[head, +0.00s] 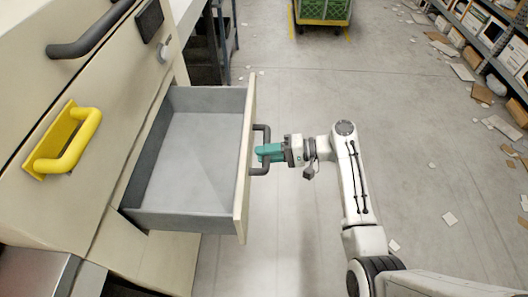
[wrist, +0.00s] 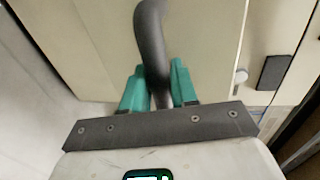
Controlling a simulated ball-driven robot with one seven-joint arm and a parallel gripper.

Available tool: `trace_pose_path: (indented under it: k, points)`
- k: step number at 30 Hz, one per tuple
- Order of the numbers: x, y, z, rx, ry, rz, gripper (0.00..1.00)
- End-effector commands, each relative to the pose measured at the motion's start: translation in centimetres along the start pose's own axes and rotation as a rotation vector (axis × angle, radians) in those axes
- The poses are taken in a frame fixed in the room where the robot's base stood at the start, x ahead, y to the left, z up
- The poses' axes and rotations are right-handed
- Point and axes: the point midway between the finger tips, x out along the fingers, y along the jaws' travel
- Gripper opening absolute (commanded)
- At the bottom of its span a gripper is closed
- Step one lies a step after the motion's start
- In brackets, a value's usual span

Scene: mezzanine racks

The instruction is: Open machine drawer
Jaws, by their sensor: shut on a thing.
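The machine drawer (head: 188,160) is pulled well out of the beige machine (head: 60,195). Its grey inside is empty. A dark bar handle (head: 262,150) stands on its front panel. My gripper (head: 262,153) is shut on this handle from the right side, with its teal fingers around the bar. In the wrist view the handle (wrist: 152,45) runs down between the two teal fingers (wrist: 156,90), which sit on either side of it. The beige drawer front (wrist: 85,45) lies behind the handle.
A yellow handle (head: 70,145) and another dark handle (head: 90,30) stick out from the machine. A green crate cart (head: 322,12) stands at the back. Shelves with boxes (head: 490,40) line the right, with litter on the floor near them. The grey floor (head: 300,240) around my arm is mostly clear.

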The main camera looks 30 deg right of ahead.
Motion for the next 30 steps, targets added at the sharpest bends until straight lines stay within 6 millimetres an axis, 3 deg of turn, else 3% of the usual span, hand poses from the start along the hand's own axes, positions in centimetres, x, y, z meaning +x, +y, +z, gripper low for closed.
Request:
trace_pose_path:
  k: [5, 6, 11, 20, 25, 30]
  points:
    - [0.0, 0.1, 0.0, 0.001, 0.000, 0.002, 0.00]
    - [0.0, 0.1, 0.0, 0.001, 0.000, 0.002, 0.32]
    - [0.0, 0.1, 0.0, 0.001, 0.000, 0.001, 0.47]
    - [-0.3, 0.0, 0.0, 0.000, 0.001, 0.001, 0.47]
    - [-2.5, 0.0, -0.1, 0.001, 0.004, 0.001, 0.47]
    - [-5.9, 0.0, -0.1, 0.001, 0.006, 0.002, 0.47]
